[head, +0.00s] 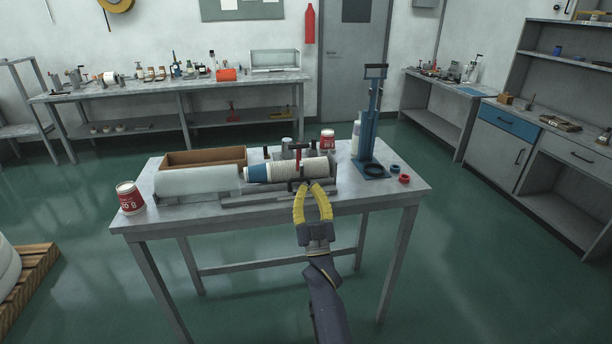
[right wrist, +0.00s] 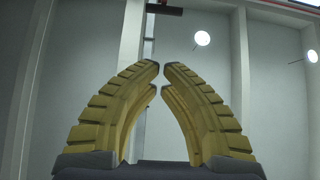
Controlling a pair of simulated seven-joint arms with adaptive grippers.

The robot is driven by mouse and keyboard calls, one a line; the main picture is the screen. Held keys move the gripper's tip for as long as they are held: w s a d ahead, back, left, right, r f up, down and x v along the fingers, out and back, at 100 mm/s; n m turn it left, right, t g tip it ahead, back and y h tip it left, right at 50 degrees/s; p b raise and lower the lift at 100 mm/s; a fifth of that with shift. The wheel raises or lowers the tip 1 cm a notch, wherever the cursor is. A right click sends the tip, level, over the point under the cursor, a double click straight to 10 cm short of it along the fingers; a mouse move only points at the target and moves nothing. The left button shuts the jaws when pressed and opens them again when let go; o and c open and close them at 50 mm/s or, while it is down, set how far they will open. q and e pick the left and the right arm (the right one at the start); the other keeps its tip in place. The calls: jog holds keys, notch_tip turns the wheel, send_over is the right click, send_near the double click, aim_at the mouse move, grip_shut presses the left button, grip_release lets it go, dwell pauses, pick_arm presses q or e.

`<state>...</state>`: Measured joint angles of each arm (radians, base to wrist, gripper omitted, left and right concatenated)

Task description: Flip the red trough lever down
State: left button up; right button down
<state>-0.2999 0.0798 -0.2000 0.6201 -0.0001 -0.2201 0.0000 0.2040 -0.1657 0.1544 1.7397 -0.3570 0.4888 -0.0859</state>
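The red trough lever (head: 298,163) stands upright at the metal trough (head: 265,199) on the table, with a crossbar at its top. A white ribbed roll with a blue end (head: 257,173) lies in the trough behind the lever. My right gripper (head: 308,186) has yellow fingers and is just in front of the trough, below the lever. Its fingertips (right wrist: 161,68) are a small gap apart with nothing seen between them. I cannot tell whether a finger touches the trough or lever. My left gripper is out of view.
A blue press (head: 368,140) stands at the table's right, beside red and blue rings (head: 404,178). Red-and-white cans stand at the left corner (head: 130,198) and behind the trough (head: 328,140). A brown tray (head: 203,158) and pale cylinder (head: 198,182) lie left.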

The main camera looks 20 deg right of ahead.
aim_at(298, 159)
jog(key=w+f+x, duration=0.2)
jog(key=x, duration=0.9)
jog(key=shift+w+d+r, duration=0.2)
jog(key=shift+w+r, duration=0.05)
jog(key=shift+d, duration=0.15)
